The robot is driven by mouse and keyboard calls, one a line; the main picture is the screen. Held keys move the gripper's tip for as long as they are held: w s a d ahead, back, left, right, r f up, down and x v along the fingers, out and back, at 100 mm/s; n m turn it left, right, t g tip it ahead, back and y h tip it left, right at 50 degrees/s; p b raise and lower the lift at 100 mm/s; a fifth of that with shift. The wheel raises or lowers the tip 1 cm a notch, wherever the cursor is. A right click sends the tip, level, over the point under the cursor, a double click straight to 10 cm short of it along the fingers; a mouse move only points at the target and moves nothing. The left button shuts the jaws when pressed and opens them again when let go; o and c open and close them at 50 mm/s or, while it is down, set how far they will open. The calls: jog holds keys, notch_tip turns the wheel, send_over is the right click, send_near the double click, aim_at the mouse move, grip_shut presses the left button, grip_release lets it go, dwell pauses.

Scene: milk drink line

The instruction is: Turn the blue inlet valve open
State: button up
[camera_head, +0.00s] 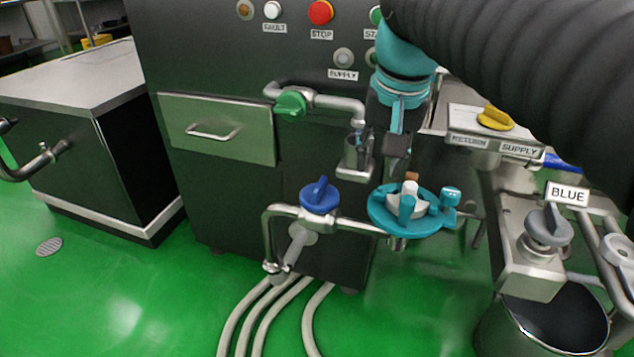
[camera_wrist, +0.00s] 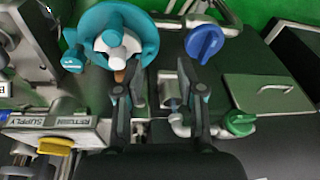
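The blue valve knob (camera_head: 320,195) sits on a steel pipe (camera_head: 350,225) low on the front of the dark machine. Its raised grip stands roughly upright, slightly tilted, in the head view. In the wrist view the blue knob (camera_wrist: 204,42) is at the upper right, beyond and to the side of my fingers. My gripper (camera_head: 382,150) hangs to the right of and above the blue knob, apart from it. In the wrist view my gripper (camera_wrist: 160,82) has its two fingers spread with nothing between them.
A teal round valve (camera_head: 385,212) with a white centre is right of the blue knob. A green knob (camera_head: 291,104) and a steel cup (camera_head: 355,158) are above it. A yellow-handled supply block (camera_head: 495,118) and a grey knob (camera_head: 549,225) under a "BLUE" label are at right. Hoses (camera_head: 262,320) lie below.

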aim_at(320, 184)
jog(key=w+a+r+m+g+b, duration=0.2)
jog(key=w+a+r+g+b, duration=0.15)
jog(key=w+a, duration=0.55)
jog(key=shift+t, duration=0.45)
notch_tip(320, 184, down, 15)
jog(key=b, duration=0.4)
jog(key=shift+d+r+b, duration=0.15)
jog(key=shift+r+b, duration=0.05)
jog(key=shift+b, duration=0.1)
grip_shut()
